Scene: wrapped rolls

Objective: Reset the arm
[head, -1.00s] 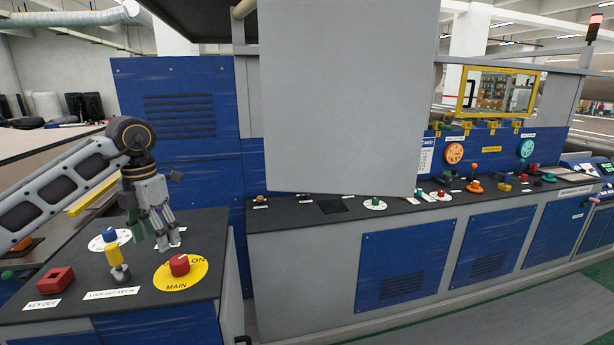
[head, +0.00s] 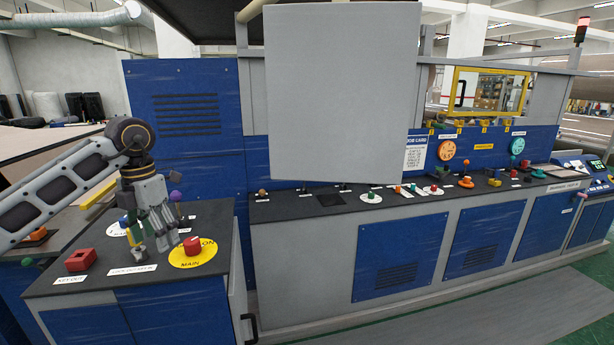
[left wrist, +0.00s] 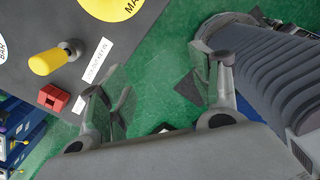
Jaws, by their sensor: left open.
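My left arm enters from the left in the head view, and its left gripper (head: 155,242) hangs fingers-down over the small console (head: 120,285). The gripper is open and empty. The left wrist view also shows its fingers (left wrist: 155,95) apart, with green floor behind them. The yellow lock-out key (left wrist: 52,62) stands on the console to the left of the fingers there; in the head view it is mostly hidden by the gripper. The red key-out block (head: 81,260) sits at the console's left. My right gripper is not in view.
The red main knob (head: 192,244) on its yellow disc is just right of the gripper. A blue knob (head: 124,221) is behind it. A long counter (head: 330,205) with several knobs runs right. A large grey panel (head: 340,95) hangs above it.

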